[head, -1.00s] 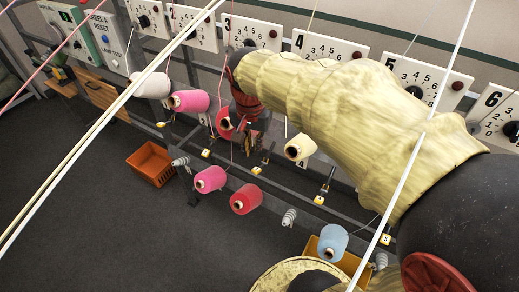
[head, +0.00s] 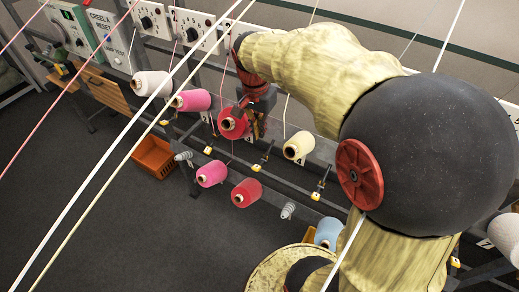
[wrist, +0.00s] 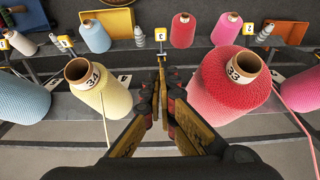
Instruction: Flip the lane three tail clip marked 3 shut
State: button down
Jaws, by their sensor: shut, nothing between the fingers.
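My gripper (wrist: 163,103) is shut and empty, pointing between the red cone marked 33 (wrist: 232,82) and the cream cone marked 34 (wrist: 98,88) in the wrist view. Just beyond its tips, in line with them, a small dark clip with a yellow tag (wrist: 160,34) stands on the rail. From its place between these cones it looks like the lane three clip; I cannot read its digit surely, nor tell whether its lever is shut. In the head view this clip (head: 256,169) sits below my gripper (head: 257,135). Any contact is not clear.
Other yellow-tagged clips line the rail, one to the left (head: 208,150) and one to the right (head: 316,196). Pink (head: 212,173) and red (head: 245,192) cones sit along the lower row. Taut yarns cross the head view. An orange crate (head: 153,157) stands on the floor.

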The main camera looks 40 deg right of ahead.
send_over(260, 165)
notch_tip(260, 165, down, 12)
jog(key=shift+f+p, duration=0.1)
jog(key=shift+p, duration=0.25)
jog(key=shift+s+a+f, duration=0.15)
jog(key=shift+a+f, duration=0.1)
jog(key=shift+f, duration=0.3)
jog(key=shift+f+b, duration=0.1)
jog(key=shift+b, duration=0.2)
jog(key=shift+s+a+h+b, duration=0.1)
jog(key=shift+a+h+b, duration=0.15)
jog(key=shift+b, duration=0.25)
